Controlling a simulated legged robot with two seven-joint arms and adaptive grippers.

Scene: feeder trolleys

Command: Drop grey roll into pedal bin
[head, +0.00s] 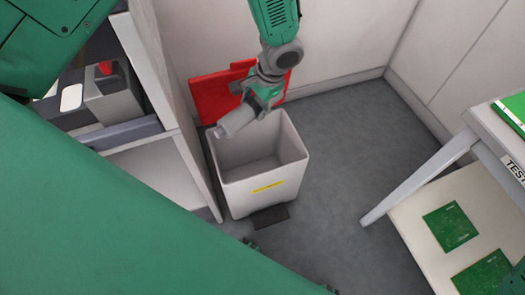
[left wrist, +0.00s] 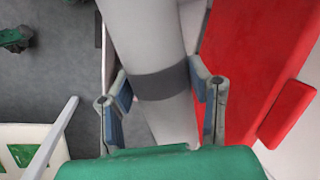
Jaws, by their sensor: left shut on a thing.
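The pedal bin (head: 250,205) is a pale, open-topped box with a yellow label and a dark pedal at its foot. It stands on the floor in the middle of the head view, and its visible inside looks empty. My left gripper (head: 258,100) is above the bin's back left part, shut on the grey roll (head: 238,119). The roll is tilted, with its free end pointing down left near the bin's left rim. In the left wrist view the roll (left wrist: 145,35) has a dark band between the fingers (left wrist: 162,92). My right gripper cannot be made out.
A red panel (head: 212,97) leans on the wall behind the bin and shows in the left wrist view (left wrist: 250,50). A shelf unit (head: 165,165) stands close at the left. A white table (head: 430,172) with green boards is at the right. Grey floor (head: 340,150) is clear between.

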